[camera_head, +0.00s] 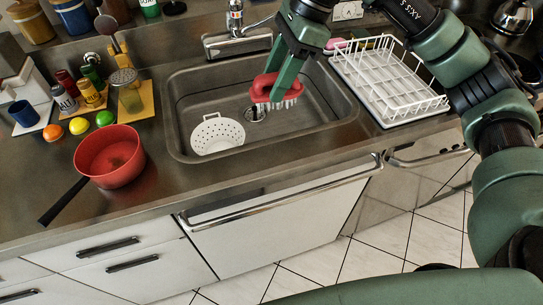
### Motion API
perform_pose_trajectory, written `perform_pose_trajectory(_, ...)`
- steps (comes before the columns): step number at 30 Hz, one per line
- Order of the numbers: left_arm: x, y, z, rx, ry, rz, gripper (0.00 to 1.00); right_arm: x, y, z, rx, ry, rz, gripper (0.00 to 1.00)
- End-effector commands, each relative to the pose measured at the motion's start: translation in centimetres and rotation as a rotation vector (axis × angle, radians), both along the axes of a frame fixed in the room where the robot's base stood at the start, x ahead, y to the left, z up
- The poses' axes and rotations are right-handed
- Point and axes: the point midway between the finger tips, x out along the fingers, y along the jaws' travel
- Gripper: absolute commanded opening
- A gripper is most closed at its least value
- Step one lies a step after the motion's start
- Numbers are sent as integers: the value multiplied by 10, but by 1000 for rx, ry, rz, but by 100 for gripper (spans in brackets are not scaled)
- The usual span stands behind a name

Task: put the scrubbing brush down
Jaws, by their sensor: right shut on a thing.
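The scrubbing brush (264,89) has a red body and pale bristles that point down. My right gripper (279,84) is shut on it and holds it over the steel sink (186,95). The bristles appear above the drain area, and I cannot tell how far above the sink floor they are. Part of the brush is hidden behind the gripper fingers. My left gripper does not show.
A white colander (217,134) lies in the sink's left part. A white dish rack (392,80) stands right of the sink. A red saucepan (109,157) and several small items stand left. The tap (236,22) rises behind the sink. Bare counter lies in front.

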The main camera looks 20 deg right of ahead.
Motion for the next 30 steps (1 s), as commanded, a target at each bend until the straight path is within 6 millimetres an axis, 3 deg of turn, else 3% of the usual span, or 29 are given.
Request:
perform_pose_trajectory(6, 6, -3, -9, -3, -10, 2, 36, 13, 3, 21, 0, -1, -254, 11)
perform_pose_trajectory(10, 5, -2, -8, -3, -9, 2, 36, 15, 3, 16, -2, 5, -302, 11)
perform_pose_trajectory(24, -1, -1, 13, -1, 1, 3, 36, 14, 2, -100, -3, 8, -305, 11)
perform_pose_trajectory(30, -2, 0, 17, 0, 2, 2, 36, 15, 3, -129, -2, 5, -304, 11)
